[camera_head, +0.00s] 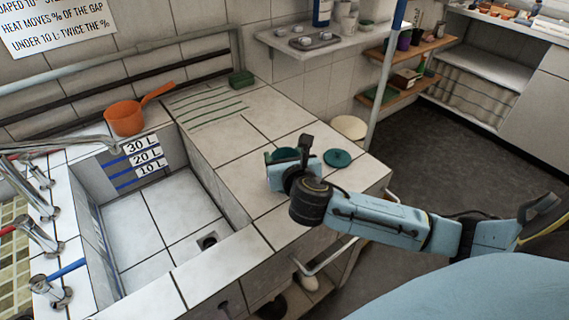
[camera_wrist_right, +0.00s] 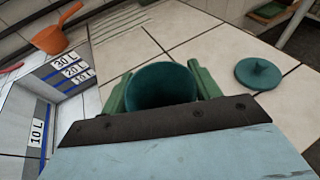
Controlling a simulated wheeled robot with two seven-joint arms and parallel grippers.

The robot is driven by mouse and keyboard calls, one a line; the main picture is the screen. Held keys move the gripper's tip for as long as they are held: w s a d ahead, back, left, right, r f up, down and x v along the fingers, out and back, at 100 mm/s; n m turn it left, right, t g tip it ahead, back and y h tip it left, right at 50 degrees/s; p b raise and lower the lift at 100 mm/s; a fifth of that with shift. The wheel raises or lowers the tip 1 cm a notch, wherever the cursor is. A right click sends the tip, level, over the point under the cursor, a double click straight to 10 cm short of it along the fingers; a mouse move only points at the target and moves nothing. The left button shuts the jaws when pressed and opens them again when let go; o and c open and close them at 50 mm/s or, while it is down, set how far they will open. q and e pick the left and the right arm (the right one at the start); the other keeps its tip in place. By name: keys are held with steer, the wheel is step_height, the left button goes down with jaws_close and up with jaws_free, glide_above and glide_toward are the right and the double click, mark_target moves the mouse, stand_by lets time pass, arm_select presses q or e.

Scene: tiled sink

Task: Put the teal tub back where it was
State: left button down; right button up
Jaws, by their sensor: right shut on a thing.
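The teal tub (camera_wrist_right: 162,86) is a round, open-topped cup held between the two green fingers of my right gripper (camera_wrist_right: 160,90) in the right wrist view. In the head view the tub (camera_head: 284,154) is mostly hidden behind my right gripper (camera_head: 287,168), which is over the tiled counter right of the sink. I cannot tell whether the tub touches the tiles. A teal round lid with a knob (camera_head: 337,158) lies on the counter just right of the tub. It also shows in the right wrist view (camera_wrist_right: 258,73). My left gripper is not in view.
The tiled sink basin (camera_head: 150,222) with level marks is to the left. An orange pan (camera_head: 125,117) stands on its back edge. A green block (camera_head: 242,79) lies at the counter's back. Bare tiles (camera_head: 215,150) lie behind my right gripper. A metal post stands beyond the counter.

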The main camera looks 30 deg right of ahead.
steer(key=shift+f, duration=0.65)
steer(key=shift+f, duration=0.1)
steer(key=o, duration=1.4)
steer(key=shift+c, duration=0.2)
